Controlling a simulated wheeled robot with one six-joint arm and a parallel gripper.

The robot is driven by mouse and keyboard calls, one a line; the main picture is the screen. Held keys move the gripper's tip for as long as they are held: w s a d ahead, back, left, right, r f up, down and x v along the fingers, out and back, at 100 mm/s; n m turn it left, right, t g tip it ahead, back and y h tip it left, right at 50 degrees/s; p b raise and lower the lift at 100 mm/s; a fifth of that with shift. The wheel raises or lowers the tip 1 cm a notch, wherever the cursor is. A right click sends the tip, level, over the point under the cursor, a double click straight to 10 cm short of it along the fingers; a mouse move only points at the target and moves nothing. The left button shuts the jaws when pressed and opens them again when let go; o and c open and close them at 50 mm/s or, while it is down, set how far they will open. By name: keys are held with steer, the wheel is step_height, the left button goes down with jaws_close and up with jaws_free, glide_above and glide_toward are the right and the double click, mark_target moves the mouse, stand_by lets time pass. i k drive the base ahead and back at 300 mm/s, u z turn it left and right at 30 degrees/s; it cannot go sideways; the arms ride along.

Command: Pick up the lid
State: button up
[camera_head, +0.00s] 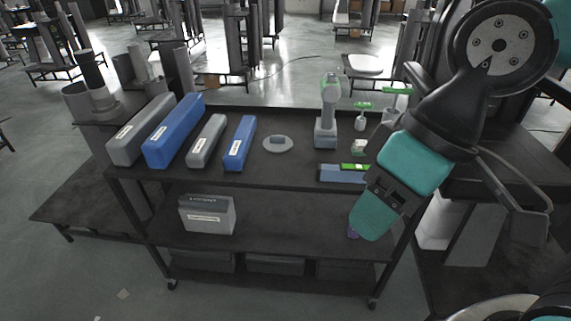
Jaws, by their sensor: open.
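The lid (278,143) is a flat round grey disc with a small raised block-like handle. It lies on the cart's dark top shelf (268,176), right of the short blue box and left of the grey-green upright device. My gripper (375,217), at the teal end of my arm, hangs at the right front of the cart. It is open, well to the right of the lid and apart from it. Its fingers are not clearly visible. My arm hides part of the cart's right side.
Left of the lid stand two long grey boxes (141,129) (206,140) and two blue ones (174,130) (239,143). The upright device (327,115) stands close on its right. A blue-grey box (340,173) lies at the right front. A grey case (207,215) sits on the lower shelf.

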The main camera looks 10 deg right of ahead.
mark_target(277, 144)
steer(key=z, duration=0.05)
steer(key=k, duration=0.4)
steer(key=u, duration=1.05)
steer(key=i, duration=1.45)
steer(key=z, duration=0.9)
steer(key=i, duration=0.55)
steer(key=z, duration=0.6)
